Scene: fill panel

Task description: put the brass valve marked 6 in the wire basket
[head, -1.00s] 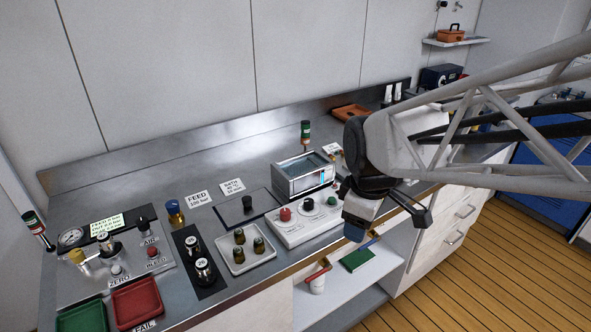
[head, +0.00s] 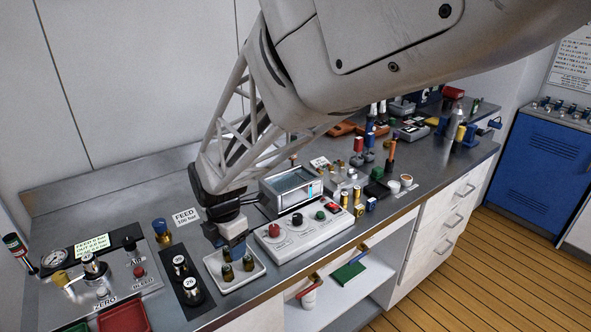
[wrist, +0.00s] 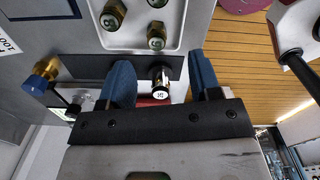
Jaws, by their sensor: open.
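Several small brass valves with dark green tops stand in a white tray (head: 258,274); the tray also shows at the top of the wrist view (wrist: 183,30). In the wrist view one valve (wrist: 113,13) is at the upper left, another (wrist: 157,38) lower, and a third is partly cut off by the top edge. Their numbers are too small to read surely, so I cannot tell which is 6. My gripper (head: 230,243) is over the back of the tray; its blue fingers are apart and empty in the wrist view (wrist: 161,62). I cannot make out a wire basket.
A black strip with two numbered knobs (head: 190,290) lies left of the tray. A white control box (head: 300,232) with a red button stands close on its right. A gauge panel (head: 85,275) and a red tray (head: 125,318) are farther left. The right bench end is crowded.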

